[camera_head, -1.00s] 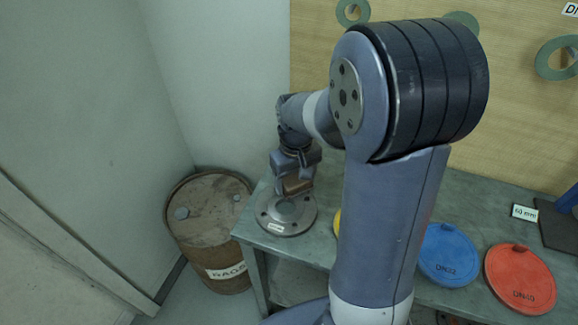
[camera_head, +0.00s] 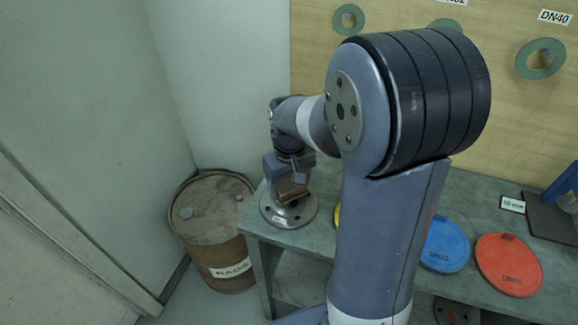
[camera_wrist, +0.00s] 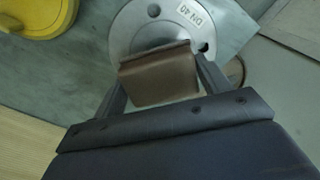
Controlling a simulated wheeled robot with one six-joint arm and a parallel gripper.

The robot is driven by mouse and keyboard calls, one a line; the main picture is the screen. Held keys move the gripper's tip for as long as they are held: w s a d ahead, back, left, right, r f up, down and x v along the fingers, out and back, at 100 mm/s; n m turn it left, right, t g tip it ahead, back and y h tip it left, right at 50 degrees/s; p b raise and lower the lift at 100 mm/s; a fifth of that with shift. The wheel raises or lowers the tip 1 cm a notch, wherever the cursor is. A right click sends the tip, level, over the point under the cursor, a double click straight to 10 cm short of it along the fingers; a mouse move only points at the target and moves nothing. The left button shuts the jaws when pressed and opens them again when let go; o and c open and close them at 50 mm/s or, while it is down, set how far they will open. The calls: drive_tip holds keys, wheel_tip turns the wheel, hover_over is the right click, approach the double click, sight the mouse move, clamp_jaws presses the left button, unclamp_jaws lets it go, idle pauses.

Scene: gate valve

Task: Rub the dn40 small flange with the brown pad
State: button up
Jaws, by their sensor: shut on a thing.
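The small steel flange (camera_head: 270,213) lies flat on the left end of the workbench. It also shows in the wrist view (camera_wrist: 128,22), with a label reading DN 40. My gripper (camera_head: 290,186) is shut on the brown pad (camera_head: 287,190) and holds it over the flange. In the wrist view the pad (camera_wrist: 158,78) sits between the two fingers and covers part of the flange's face. I cannot tell whether the pad touches the flange.
A rusty drum (camera_head: 213,232) labelled RAGS stands left of the workbench (camera_head: 450,200). Yellow (camera_wrist: 35,15), blue (camera_head: 446,246) and red (camera_head: 508,264) discs lie on the bench to the right. Green ring gaskets (camera_head: 540,60) hang on the back board.

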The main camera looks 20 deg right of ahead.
drive_tip(key=shift+r+p, duration=2)
drive_tip(key=shift+r, duration=0.7)
drive_tip(key=shift+s+f, duration=0.1)
